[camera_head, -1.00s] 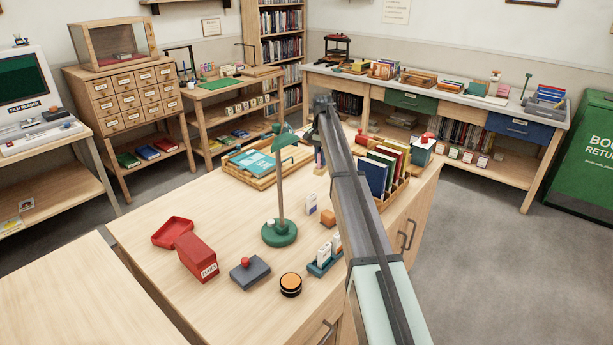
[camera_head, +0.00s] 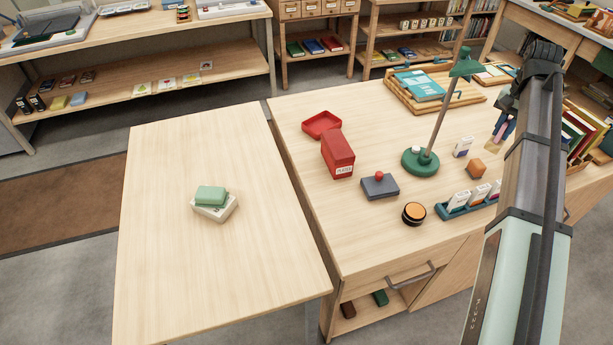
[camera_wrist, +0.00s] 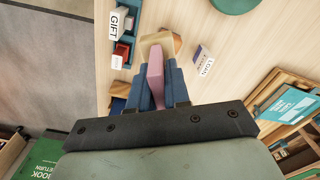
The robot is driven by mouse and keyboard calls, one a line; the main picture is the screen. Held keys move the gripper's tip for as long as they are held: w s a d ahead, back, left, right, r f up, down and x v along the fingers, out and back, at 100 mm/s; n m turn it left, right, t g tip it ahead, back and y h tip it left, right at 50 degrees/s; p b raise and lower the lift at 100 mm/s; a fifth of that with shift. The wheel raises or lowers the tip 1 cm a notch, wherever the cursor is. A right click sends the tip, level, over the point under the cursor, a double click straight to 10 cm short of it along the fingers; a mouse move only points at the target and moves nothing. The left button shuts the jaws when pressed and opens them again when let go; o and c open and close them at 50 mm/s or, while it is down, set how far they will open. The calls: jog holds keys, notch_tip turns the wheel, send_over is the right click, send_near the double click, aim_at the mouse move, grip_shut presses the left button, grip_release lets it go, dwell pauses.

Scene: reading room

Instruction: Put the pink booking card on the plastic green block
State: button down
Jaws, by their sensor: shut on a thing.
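My gripper (camera_head: 503,122) is over the right part of the cabinet top in the head view. In the wrist view its blue fingers (camera_wrist: 158,80) are shut on the pink booking card (camera_wrist: 155,72), which sticks out past the fingertips. A tan piece (camera_wrist: 152,41) shows at the card's far end; I cannot tell whether it belongs to the card. The card shows only as a small pink strip (camera_head: 509,130) in the head view. The green block (camera_head: 211,194) lies on a pale block (camera_head: 215,209) on the low table at left, well away from my gripper.
The low table (camera_head: 160,275) is otherwise bare. On the cabinet top (camera_head: 320,220) stand a red box (camera_head: 338,154), red tray (camera_head: 321,124), dark stamp pad (camera_head: 380,187), orange-topped round tin (camera_head: 413,213), tall green lamp (camera_head: 421,161) and teal card rack (camera_head: 450,212).

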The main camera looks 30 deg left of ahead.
jog(key=s+r, duration=0.2)
jog(key=s, duration=0.9)
jog(key=s+a+n, duration=0.3)
jog(key=a+n, duration=0.1)
jog(key=a, duration=1.4)
jog(key=n, duration=0.9)
send_over(210, 192)
jog(key=shift+f, duration=4.55)
jog(key=shift+f, duration=0.1)
